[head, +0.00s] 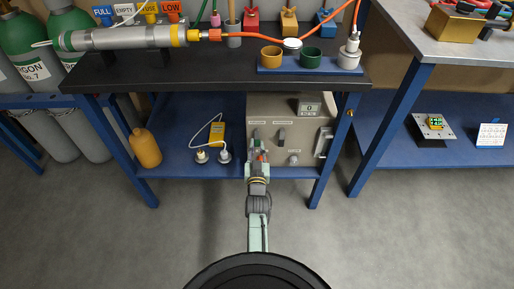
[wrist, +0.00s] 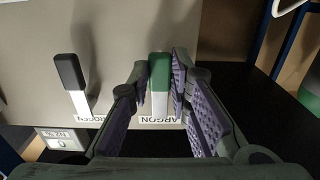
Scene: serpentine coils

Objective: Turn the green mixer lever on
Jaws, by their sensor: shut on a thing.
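The green mixer lever (wrist: 160,72) has a green grip on a pale stem and stands out from a beige panel above a label reading ARGON. My gripper (wrist: 158,92) has its purple-padded fingers on either side of this lever and is shut on it. In the head view my gripper (head: 258,152) reaches to the left part of the grey mixer box (head: 312,143) on the lower shelf. My gripper largely hides the green lever there.
A black lever (wrist: 70,72) stands left of the green one in the wrist view, close to my finger. A small display (wrist: 66,139) shows 0. A table leg (head: 328,155) stands right of the box; a yellow bottle (head: 145,148) stands at the shelf's left.

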